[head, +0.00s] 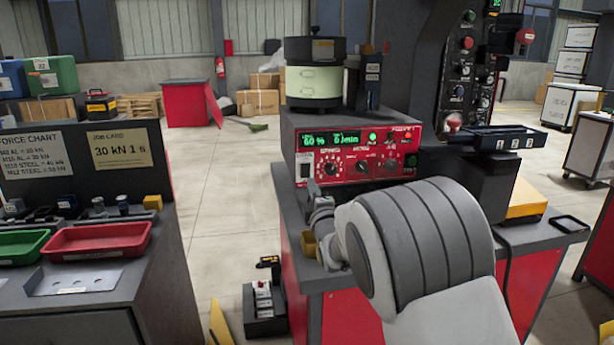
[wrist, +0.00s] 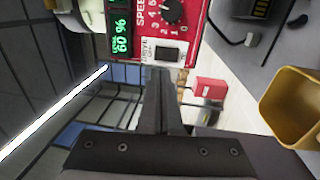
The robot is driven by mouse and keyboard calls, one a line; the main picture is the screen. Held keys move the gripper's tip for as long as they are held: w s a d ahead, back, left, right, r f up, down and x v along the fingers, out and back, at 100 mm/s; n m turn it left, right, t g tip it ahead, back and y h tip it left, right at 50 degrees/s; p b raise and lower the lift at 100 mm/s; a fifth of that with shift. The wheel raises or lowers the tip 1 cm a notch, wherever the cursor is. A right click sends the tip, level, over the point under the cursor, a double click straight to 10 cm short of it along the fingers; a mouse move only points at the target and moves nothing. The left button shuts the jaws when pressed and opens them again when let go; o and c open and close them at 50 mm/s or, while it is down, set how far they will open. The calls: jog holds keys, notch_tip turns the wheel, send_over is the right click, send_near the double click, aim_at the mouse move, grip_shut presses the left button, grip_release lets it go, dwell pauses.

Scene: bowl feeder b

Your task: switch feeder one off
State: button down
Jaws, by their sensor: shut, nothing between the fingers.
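The red control panel (head: 360,155) is on the front of a grey feeder box, with a pale green bowl (head: 313,84) on top. Its display (head: 330,139) is lit and reads 60 %. The drive switch (head: 304,165), a dark rocker on a white plate, is at the panel's lower left. In the wrist view the switch (wrist: 168,53) shows just beyond my fingertips. My gripper (wrist: 160,72) is shut and empty, pointing at the panel by the switch. I cannot tell whether it touches.
Dials (head: 331,168) sit right of the switch. A yellow cup (wrist: 295,105) is close to the gripper. A dark control column (head: 465,80) with a red button stands at right.

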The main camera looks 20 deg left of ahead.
aim_at(305, 167)
jog(key=shift+b+x, duration=0.45)
jog(key=shift+x, duration=3.2)
jog(key=shift+a, duration=0.1)
jog(key=shift+w+r, duration=0.1)
jog(key=shift+r, duration=0.1)
jog(key=shift+f+b, duration=0.1)
jog(key=shift+b, duration=0.2)
